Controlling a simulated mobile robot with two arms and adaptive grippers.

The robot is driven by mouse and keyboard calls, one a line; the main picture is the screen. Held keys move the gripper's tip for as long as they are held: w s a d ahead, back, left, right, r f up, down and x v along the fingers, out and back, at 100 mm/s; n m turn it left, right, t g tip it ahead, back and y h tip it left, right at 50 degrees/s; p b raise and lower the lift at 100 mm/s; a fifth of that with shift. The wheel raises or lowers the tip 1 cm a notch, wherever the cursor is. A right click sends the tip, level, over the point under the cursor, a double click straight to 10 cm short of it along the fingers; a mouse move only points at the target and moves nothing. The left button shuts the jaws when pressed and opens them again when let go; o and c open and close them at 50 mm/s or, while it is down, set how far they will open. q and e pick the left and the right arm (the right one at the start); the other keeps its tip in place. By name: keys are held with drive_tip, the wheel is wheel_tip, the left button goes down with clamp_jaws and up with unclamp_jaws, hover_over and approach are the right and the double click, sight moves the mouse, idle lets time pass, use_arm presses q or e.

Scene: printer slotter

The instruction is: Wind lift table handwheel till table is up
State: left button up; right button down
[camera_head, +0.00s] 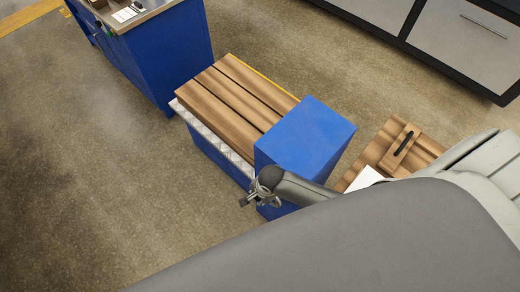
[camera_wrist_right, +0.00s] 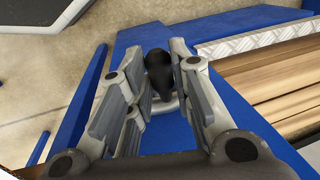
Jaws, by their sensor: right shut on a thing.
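The lift table (camera_head: 228,112) has a top of wooden slats, a patterned metal edge and a blue body. A blue housing (camera_head: 305,135) stands at its near right end. My right gripper (camera_head: 258,190) is at the near left side of this housing. In the right wrist view its fingers are closed around a black handle knob (camera_wrist_right: 158,62) of the handwheel. A small grey part of the wheel (camera_wrist_right: 168,104) shows between the fingers. The rest of the handwheel is hidden by the gripper. My left gripper is not in view.
A blue cabinet (camera_head: 160,50) with a grey top stands beyond the table. A wooden slatted piece with a black handle (camera_head: 403,143) is to the right. Grey drawers (camera_head: 465,40) stand at top right. The floor (camera_head: 90,170) on the left is clear.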

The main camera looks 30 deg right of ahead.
drive_tip(key=shift+w+a+r+p, duration=0.1)
drive_tip(key=shift+w+r+p, duration=0.05)
drive_tip(key=shift+p, duration=0.25)
drive_tip(key=shift+w+a+g+h+p, duration=0.2)
drive_tip(key=shift+w+g+h+p, duration=0.15)
drive_tip(key=shift+g+p, duration=0.3)
drive_tip(key=shift+w+a+f+g+h+b, duration=0.15)
drive_tip(key=shift+w+f+g+h+b, duration=0.15)
drive_tip(key=shift+w+g+b, duration=0.4)
drive_tip(key=shift+w+a+f+g+h+b, duration=0.25)
drive_tip(key=shift+w+g+b, duration=0.15)
drive_tip(key=shift+g+b, duration=0.55)
drive_tip(key=shift+w+a+f+g+h+b, duration=0.1)
drive_tip(key=shift+w+f+g+h+b, duration=0.2)
drive_tip(key=shift+w+g+b, duration=0.55)
drive_tip(key=shift+s, duration=0.3)
